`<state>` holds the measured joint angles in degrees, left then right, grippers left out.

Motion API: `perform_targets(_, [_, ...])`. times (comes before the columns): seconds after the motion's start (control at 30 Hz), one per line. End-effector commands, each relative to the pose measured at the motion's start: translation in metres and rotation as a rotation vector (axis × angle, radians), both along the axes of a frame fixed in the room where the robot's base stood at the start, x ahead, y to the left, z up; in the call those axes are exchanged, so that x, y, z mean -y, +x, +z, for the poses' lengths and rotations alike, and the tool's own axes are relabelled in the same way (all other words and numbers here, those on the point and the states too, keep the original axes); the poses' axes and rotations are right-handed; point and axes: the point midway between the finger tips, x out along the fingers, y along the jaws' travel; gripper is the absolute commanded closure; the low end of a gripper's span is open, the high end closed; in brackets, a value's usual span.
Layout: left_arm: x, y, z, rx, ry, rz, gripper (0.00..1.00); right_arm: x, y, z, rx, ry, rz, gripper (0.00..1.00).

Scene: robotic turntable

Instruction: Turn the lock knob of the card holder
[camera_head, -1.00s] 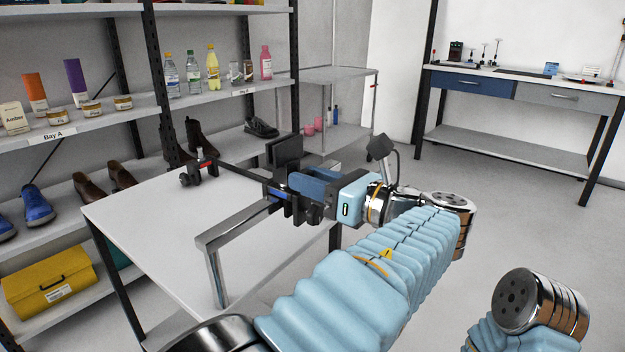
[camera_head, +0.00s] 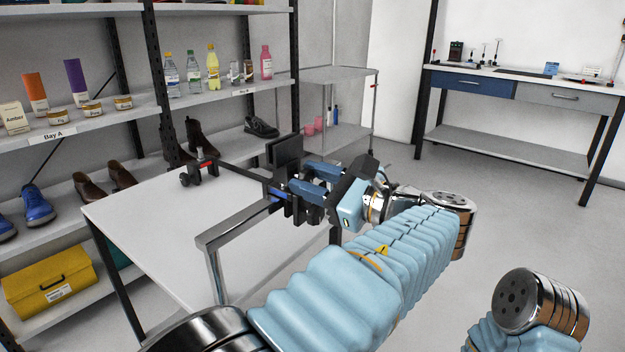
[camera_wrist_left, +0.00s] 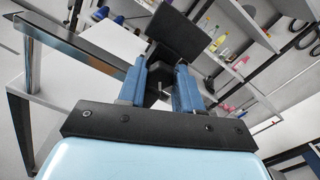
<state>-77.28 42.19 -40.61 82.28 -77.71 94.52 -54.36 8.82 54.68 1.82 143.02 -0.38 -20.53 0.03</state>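The card holder is a black upright plate (camera_head: 285,152) on a dark clamp at the right end of a black bar above the white table. The plate also shows at the top of the left wrist view (camera_wrist_left: 178,33). My left gripper (camera_head: 297,188) reaches the clamp from the right, with its blue fingers tilted. In the left wrist view the fingers (camera_wrist_left: 160,72) sit on either side of a dark lock knob (camera_wrist_left: 157,85) and appear closed on it; its far side is hidden by the fingers. My right gripper is out of view.
A small red-and-black clamp (camera_head: 200,168) is at the bar's far left end. Shelves with bottles and shoes stand behind. Floor at the right is clear.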

Motion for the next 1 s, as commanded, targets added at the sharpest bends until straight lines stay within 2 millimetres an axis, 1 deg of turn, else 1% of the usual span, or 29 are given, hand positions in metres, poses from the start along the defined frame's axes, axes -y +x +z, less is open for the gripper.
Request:
perform_targets(0.03, [0.000, 0.000, 0.000, 0.000, 0.000, 0.000, 0.57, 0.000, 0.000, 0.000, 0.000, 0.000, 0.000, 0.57])
perform_targets(0.1, [0.000, 0.000, 0.000, 0.000, 0.000, 0.000, 0.46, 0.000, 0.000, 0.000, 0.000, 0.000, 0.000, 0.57])
perform_targets(0.13, [0.000, 0.000, 0.000, -0.001, 0.001, 0.000, 0.43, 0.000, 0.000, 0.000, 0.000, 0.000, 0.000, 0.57])
perform_targets(0.4, [0.001, 0.000, 0.000, -0.001, 0.001, 0.000, 0.43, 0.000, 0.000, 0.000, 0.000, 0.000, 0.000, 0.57])
perform_targets(0.5, [0.006, -0.003, 0.000, -0.001, 0.001, -0.003, 0.43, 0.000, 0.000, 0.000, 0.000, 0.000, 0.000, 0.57])
perform_targets(0.57, [0.014, -0.008, 0.000, 0.000, 0.001, -0.004, 0.43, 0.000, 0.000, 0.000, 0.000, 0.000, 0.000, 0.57])
perform_targets(0.67, [0.031, -0.019, 0.000, 0.000, 0.001, -0.004, 0.43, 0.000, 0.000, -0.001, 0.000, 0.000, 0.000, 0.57])
perform_targets(0.9, [0.081, -0.052, 0.000, 0.002, 0.001, -0.004, 0.43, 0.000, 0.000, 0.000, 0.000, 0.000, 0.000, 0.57])
perform_targets(1.0, [0.096, -0.063, -0.001, 0.000, 0.001, -0.002, 0.43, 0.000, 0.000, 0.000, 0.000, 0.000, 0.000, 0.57])
